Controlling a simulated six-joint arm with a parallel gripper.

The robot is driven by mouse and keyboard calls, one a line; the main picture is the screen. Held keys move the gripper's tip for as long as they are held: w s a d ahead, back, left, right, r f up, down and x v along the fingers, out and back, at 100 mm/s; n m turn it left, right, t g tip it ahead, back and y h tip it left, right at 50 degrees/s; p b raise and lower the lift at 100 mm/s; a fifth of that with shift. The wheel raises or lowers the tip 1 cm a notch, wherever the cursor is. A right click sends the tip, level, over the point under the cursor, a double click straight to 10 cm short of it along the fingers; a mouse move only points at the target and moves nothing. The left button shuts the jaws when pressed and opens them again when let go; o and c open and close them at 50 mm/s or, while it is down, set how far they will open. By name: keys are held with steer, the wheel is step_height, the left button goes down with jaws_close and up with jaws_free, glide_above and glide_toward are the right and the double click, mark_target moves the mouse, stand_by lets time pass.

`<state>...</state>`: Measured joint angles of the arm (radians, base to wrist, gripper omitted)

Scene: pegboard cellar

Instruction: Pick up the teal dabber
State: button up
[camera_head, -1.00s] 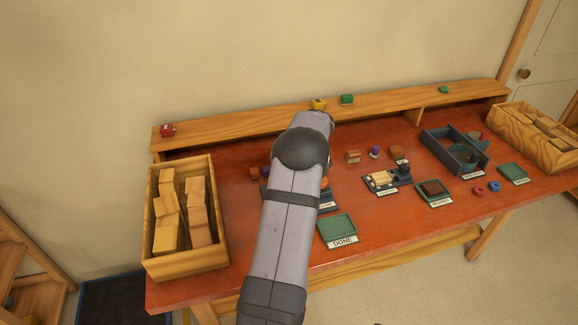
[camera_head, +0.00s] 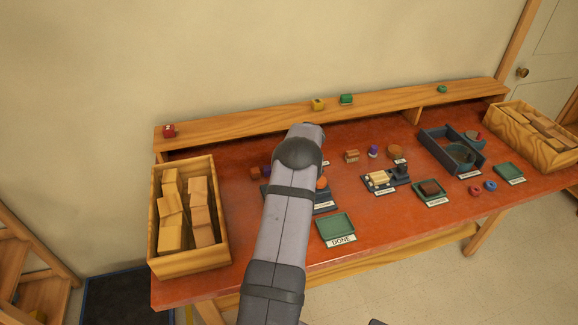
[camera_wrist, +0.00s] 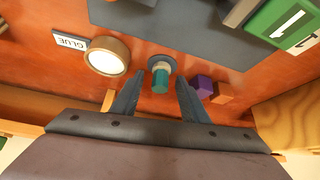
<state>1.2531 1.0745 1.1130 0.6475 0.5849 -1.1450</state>
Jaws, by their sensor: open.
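The teal dabber (camera_wrist: 160,81) shows in the wrist view, with a teal end toward the camera, a pale part behind it and a dark round base. My gripper (camera_wrist: 157,88) is open, with one dark finger on each side of the dabber. Gaps show between the dabber and both fingers, and I cannot tell the gripper's exact height over it. In the head view my arm hides both the gripper and the dabber.
In the wrist view a round glue pot (camera_wrist: 107,57) stands left of the dabber. A purple block (camera_wrist: 201,86) and an orange block (camera_wrist: 222,93) lie close to the right finger. In the head view a green DONE tray (camera_head: 337,227) lies near the table's front edge.

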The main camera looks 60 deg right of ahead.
steer(key=shift+c, duration=0.6)
jaws_close()
steer(key=shift+r, duration=0.15)
step_height(320, 180, up, 10)
steer(key=b, duration=0.3)
steer(key=c, duration=0.9)
jaws_free()
